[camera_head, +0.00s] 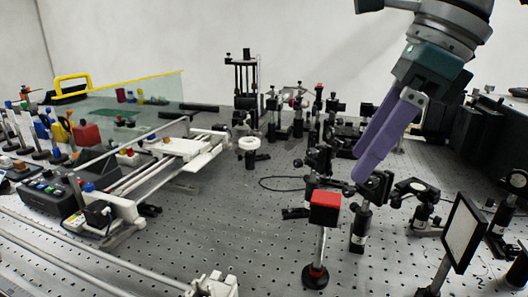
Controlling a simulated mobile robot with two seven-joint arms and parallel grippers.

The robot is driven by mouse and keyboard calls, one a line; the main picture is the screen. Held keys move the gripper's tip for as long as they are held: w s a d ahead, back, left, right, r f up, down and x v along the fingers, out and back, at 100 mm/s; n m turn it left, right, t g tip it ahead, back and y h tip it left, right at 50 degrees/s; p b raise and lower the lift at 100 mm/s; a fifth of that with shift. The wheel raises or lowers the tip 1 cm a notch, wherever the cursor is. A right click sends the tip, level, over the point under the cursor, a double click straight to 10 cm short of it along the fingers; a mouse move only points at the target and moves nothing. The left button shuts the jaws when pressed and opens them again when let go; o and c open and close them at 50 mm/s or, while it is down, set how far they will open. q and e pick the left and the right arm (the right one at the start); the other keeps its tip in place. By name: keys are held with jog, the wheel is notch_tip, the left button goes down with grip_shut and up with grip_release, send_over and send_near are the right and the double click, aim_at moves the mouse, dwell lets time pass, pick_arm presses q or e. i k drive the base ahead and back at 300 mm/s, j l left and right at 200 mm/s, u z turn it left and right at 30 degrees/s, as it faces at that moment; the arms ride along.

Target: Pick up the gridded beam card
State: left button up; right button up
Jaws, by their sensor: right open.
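The likely beam card is a pale panel in a black frame (463,233), standing tilted on a thin post at the lower right; a grid on it is too fine to make out. My right gripper (362,166) has purple fingers and comes down from the upper right. It is open with nothing visible between its fingers. Its fingertips are above the optic mounts, left of and higher than the card in the picture, clear of it. The foot of the card's post is cut off by the bottom edge. My left gripper is out of view.
A red-topped post (325,207) stands left of the card, beside a black post mount (362,215). More mounts (417,195) stand between gripper and card. A white rail stage (185,147) is at the left. The perforated table (235,225) is bare in the middle.

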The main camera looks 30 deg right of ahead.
aim_at(464, 229)
jog(key=z, duration=1.85)
